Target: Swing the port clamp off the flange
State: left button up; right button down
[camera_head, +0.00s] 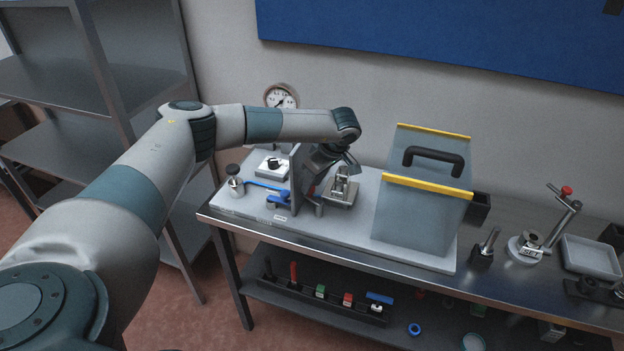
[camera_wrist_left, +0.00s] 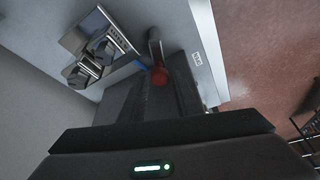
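My left gripper (camera_head: 330,172) is low over the bench, beside an upright grey plate (camera_head: 296,180); my wrist hides much of this spot. In the left wrist view, a grey rod with a red end (camera_wrist_left: 160,76) lies at the dark fingers of the left gripper (camera_wrist_left: 160,88). It looks like the clamp's handle. The red end is at or between the fingertips; whether they grip it I cannot tell. A little red (camera_head: 311,189) shows right of the plate in the head view. The flange cannot be made out. My right gripper is not in view.
A metal fixture (camera_head: 341,190) stands right of the plate, and a grey hood with yellow edges and a black handle (camera_head: 420,215) is further right. A blue-handled tool (camera_head: 278,199) and a small weight (camera_head: 235,186) are at left.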

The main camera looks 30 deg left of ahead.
pick_arm(q)
jog(key=shift+a+f, duration=0.15)
jog(key=shift+f, duration=0.25)
jog(key=c, duration=0.7)
jog(key=n+b, duration=0.2)
jog(key=shift+s+f+g+b, duration=0.2)
jog(key=shift+g+b, duration=0.15)
jog(key=shift+g, duration=0.05)
jog(key=shift+c, duration=0.2)
jog(key=shift+s+n+b, duration=0.1)
jog(key=shift+n+b, duration=0.25)
jog(key=shift+n, duration=0.25)
jog(key=shift+s+r+n+g, duration=0.2)
jog(key=shift+n+g, duration=0.3)
jog(key=shift+n, duration=0.1)
